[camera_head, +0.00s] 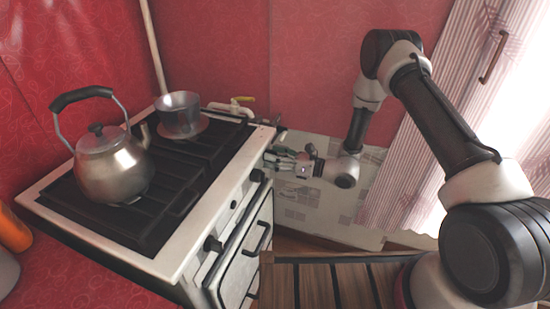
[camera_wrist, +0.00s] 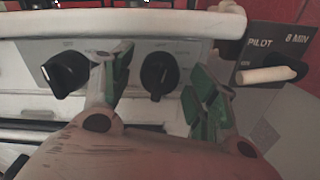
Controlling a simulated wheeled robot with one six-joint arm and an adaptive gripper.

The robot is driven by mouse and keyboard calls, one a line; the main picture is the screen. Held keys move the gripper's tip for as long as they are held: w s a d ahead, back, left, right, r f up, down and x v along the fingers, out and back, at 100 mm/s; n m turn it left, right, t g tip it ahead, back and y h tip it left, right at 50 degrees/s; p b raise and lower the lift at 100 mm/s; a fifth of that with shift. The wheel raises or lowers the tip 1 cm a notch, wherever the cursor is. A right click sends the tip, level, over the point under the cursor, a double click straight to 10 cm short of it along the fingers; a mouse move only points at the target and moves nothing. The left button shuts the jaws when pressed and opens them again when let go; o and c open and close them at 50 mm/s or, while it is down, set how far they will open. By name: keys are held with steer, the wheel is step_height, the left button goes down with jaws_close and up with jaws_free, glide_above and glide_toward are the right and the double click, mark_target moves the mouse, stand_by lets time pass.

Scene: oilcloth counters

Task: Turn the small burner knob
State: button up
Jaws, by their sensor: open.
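The stove (camera_head: 172,262) has dark round knobs along its front panel. In the wrist view, one black knob (camera_wrist: 157,76) sits between the two green-padded fingers of my gripper (camera_wrist: 163,70), which is open. Gaps show on both sides of this knob; I cannot tell how near the fingertips are in depth. A second black knob (camera_wrist: 66,74) is to the left, outside the left finger. In the head view, my gripper (camera_head: 272,158) is at the far right end of the stove front, and a knob (camera_head: 257,175) shows just below it. The panel markings are too blurred to read.
A steel kettle (camera_head: 112,168) and a small metal pot (camera_head: 180,115) stand on the stove. A dark panel marked PILOT (camera_wrist: 262,43) with a pale lever (camera_wrist: 268,75) is right of my gripper. A white rail (camera_wrist: 60,22) runs above the knobs. An oven handle (camera_head: 256,238) juts out below.

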steer(key=v, duration=1.2)
steer(key=shift+c, duration=0.2)
